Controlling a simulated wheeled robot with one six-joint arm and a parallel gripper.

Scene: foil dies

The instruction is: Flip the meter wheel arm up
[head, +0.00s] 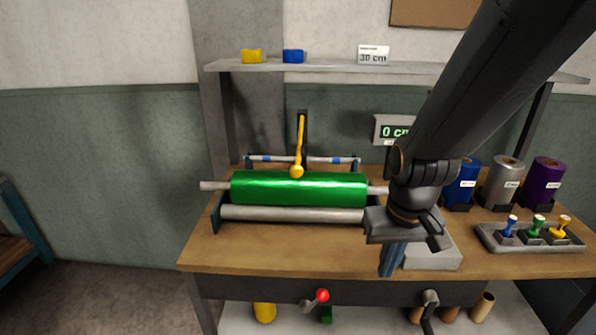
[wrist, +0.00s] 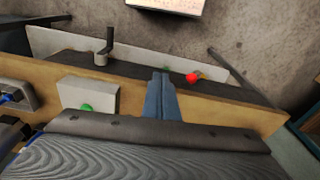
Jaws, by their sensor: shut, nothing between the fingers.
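The meter wheel arm (head: 300,140) is a yellow lever pivoted on a dark upright behind the roll. It hangs down, and the yellow wheel (head: 297,171) at its lower end appears to rest on the green foil roll (head: 335,188). My gripper (head: 388,272) has blue fingers, shut and empty, pointing down by the bench's front edge, right of and in front of the roll. The fingers also show in the wrist view (wrist: 160,90), over the bench front. The meter wheel arm is not visible in the wrist view.
A grey box (head: 435,254) with a green button (wrist: 86,107) is beside my fingers. A red-knobbed lever (head: 322,296) and a crank (head: 430,298) are on the bench front. Colored foil rolls (head: 503,180) and a die tray (head: 530,240) are at right. A shelf (head: 330,66) spans above.

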